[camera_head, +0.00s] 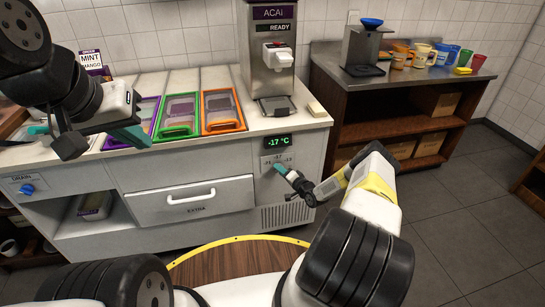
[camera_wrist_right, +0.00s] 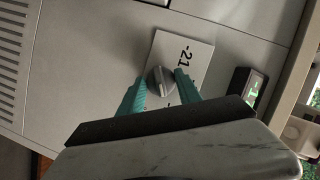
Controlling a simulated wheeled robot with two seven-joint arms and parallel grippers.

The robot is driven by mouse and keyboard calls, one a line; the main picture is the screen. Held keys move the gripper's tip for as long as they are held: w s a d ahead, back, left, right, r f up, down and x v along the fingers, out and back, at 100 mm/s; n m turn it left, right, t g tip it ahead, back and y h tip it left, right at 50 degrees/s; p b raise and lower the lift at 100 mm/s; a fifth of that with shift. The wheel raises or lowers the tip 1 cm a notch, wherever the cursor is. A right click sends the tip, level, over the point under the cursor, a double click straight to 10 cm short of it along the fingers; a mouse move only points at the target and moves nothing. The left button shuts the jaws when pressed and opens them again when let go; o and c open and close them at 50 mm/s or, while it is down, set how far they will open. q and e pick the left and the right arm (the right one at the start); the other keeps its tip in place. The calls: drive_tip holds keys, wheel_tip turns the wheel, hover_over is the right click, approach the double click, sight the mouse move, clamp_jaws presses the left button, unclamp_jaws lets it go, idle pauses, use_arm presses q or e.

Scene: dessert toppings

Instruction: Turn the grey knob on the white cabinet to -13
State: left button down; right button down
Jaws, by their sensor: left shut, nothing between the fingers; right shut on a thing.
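The grey knob (camera_wrist_right: 161,81) is on the front of the white cabinet (camera_head: 130,171), on a pale plate with a "-21" mark visible in the right wrist view. My right gripper (camera_wrist_right: 158,88) is shut on the knob, with one teal finger on each side of it. In the head view my right gripper (camera_head: 281,169) reaches the knob just below the display (camera_head: 278,142), which reads -17 °C. The knob is mostly hidden by the gripper there. My left gripper (camera_head: 128,137) is shut and empty above the cabinet's left part.
An açaí machine (camera_head: 272,50) and purple, green (camera_head: 178,132) and orange bins are on the cabinet top. An EXTRA drawer (camera_head: 190,200) and a blue drain knob (camera_head: 27,189) are on the front. A wooden shelf unit (camera_head: 400,148) stands right; floor between is clear.

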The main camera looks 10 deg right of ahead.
idle(0.4)
drive_tip(key=c, duration=0.8)
unclamp_jaws()
drive_tip(key=shift+c, duration=0.2)
drive_tip(key=v, duration=0.7)
drive_tip(key=shift+s+d, duration=0.2)
drive_tip(key=shift+s, duration=0.15)
drive_tip(key=shift+r, duration=0.1)
